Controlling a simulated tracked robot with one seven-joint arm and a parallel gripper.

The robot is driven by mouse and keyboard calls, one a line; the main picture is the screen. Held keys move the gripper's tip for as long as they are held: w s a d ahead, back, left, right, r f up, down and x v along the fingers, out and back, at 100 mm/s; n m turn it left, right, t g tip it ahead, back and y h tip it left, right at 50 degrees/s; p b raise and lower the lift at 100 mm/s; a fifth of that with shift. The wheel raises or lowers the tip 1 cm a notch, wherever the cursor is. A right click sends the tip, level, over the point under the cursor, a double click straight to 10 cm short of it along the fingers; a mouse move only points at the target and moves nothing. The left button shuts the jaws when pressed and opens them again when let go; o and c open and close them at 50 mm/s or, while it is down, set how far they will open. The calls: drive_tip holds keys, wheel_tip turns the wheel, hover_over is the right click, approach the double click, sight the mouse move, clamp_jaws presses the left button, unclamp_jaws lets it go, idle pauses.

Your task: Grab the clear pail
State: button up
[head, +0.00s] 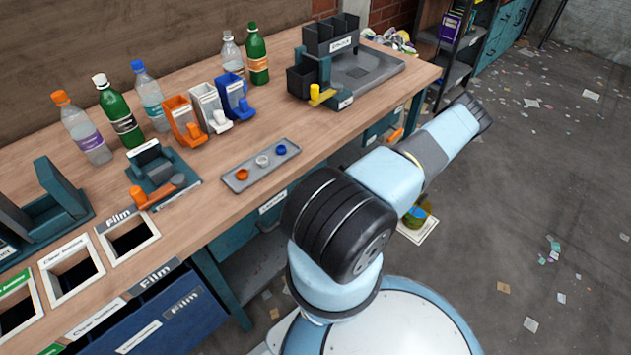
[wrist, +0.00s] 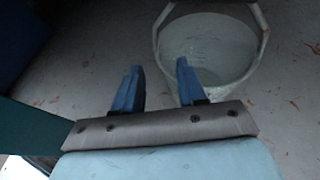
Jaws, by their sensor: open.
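A pale, translucent grey pail (wrist: 228,48) stands on the floor in the upper right of the wrist view. Its mouth faces the camera, and its handle rises on both sides, cut off by the top edge. No contents show in it. My gripper (wrist: 158,66) is open and empty, with two blue fingers pointing toward the pail. The right finger overlaps the pail's left rim in the picture; the left finger lies left of it. I cannot tell whether they touch. In the head view my arm reaches out to the upper right, and the pail cannot be made out.
The wooden workbench (head: 215,165) holds bottles, small bins and a grey tray (head: 240,179). A yellowish container (head: 416,216) with coloured contents sits on the floor beside my arm. The concrete floor (head: 520,190) at right is open, with scattered paper scraps.

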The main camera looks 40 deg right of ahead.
drive_tip(key=shift+x, duration=2.7)
drive_tip(key=shift+f, duration=0.1)
drive_tip(key=shift+c, duration=0.3)
clamp_jaws()
drive_tip(key=shift+d, duration=0.1)
